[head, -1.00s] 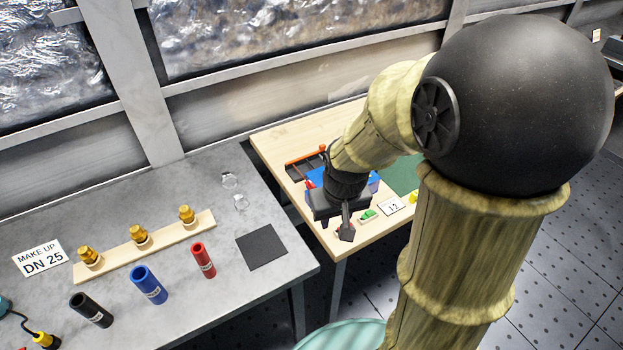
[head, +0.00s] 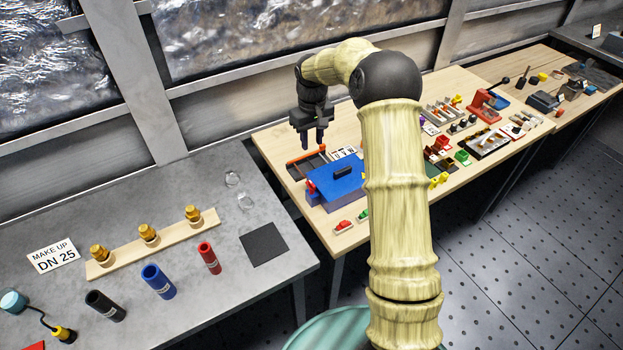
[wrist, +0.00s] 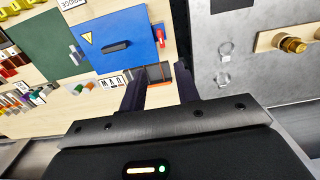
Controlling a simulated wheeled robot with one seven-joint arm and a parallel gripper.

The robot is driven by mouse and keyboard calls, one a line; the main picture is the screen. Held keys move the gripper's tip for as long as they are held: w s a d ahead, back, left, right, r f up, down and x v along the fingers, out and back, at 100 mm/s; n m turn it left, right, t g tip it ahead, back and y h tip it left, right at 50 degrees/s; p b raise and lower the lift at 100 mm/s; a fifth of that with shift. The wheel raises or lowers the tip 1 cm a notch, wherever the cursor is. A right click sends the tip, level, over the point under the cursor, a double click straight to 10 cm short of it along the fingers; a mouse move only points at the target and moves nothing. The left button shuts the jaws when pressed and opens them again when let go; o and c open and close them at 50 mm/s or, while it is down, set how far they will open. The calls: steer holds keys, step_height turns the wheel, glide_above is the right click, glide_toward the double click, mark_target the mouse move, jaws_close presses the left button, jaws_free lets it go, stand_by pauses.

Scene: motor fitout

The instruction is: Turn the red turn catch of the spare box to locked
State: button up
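The spare box appears to be the blue box (head: 338,184) with a dark handle on top, on the wooden bench. It also shows in the wrist view (wrist: 128,50). A small red part, which looks like the turn catch (head: 310,184), sits at the box's left end. In the wrist view the red catch (wrist: 160,36) is at the box's right edge. Its turned position is too small to tell. My gripper (head: 313,143) is above the bench behind the box, fingers pointing down, apart from box and catch. Its two fingers stand apart with nothing between them (wrist: 160,88).
A dark tray (head: 305,165) with an orange bar lies behind the box, near a lettered card (head: 343,152). Red and green small parts (head: 343,226) lie in front. Several fixtures fill the bench to the right. A grey table (head: 215,265) with brass fittings stands left.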

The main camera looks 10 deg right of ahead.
mark_target(312, 184)
steer(key=shift+f, duration=0.1)
step_height(312, 184, down, 17)
steer(key=p, duration=0.5)
steer(key=shift+f, duration=0.15)
jaws_close()
